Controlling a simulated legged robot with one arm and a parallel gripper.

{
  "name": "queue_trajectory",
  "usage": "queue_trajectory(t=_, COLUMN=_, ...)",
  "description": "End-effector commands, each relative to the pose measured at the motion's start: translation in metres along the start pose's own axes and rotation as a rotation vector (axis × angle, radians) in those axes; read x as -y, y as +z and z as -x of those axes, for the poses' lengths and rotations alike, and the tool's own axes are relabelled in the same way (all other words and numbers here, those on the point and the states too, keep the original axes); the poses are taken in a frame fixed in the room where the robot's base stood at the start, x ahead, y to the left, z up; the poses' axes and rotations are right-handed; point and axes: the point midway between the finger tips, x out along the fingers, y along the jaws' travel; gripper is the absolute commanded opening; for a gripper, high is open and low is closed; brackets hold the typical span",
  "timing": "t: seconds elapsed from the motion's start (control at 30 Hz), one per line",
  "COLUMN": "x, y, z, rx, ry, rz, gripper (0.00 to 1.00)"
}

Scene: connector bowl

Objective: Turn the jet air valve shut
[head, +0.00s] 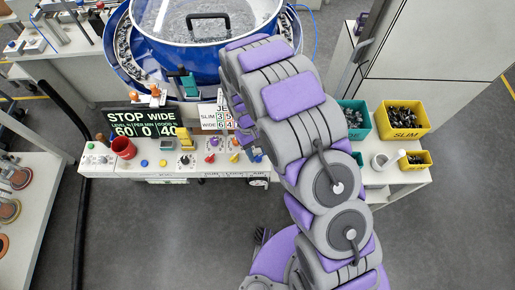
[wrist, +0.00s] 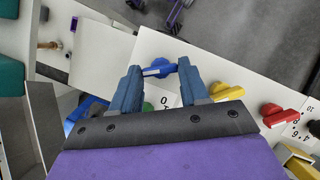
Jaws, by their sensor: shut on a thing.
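A blue valve knob (wrist: 159,68) with a white line across it stands on the white panel in the wrist view. My gripper (wrist: 161,72) is shut on it, with one dark blue finger at each end of the knob. The white line runs nearly from finger to finger. In the head view my purple and grey arm reaches down over the right part of the control panel (head: 130,168). It hides the knob and most of my gripper there. No label naming the jet air valve can be read.
A yellow knob (wrist: 226,92) and a red knob (wrist: 280,115) sit to the right of the blue one in the wrist view. Yellow bins (head: 402,134) stand at right.

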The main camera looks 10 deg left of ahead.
Motion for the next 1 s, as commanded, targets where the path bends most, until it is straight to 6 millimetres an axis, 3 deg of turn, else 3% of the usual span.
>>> queue_trajectory(t=0.4, x=0.0019, y=-0.0021, z=0.0024, rx=-0.008, ry=0.089, rz=0.209, gripper=0.14)
queue_trajectory(t=1.0, x=0.0020, y=-0.0019, z=0.0011, rx=-0.007, ry=0.106, rz=0.250, gripper=0.14)
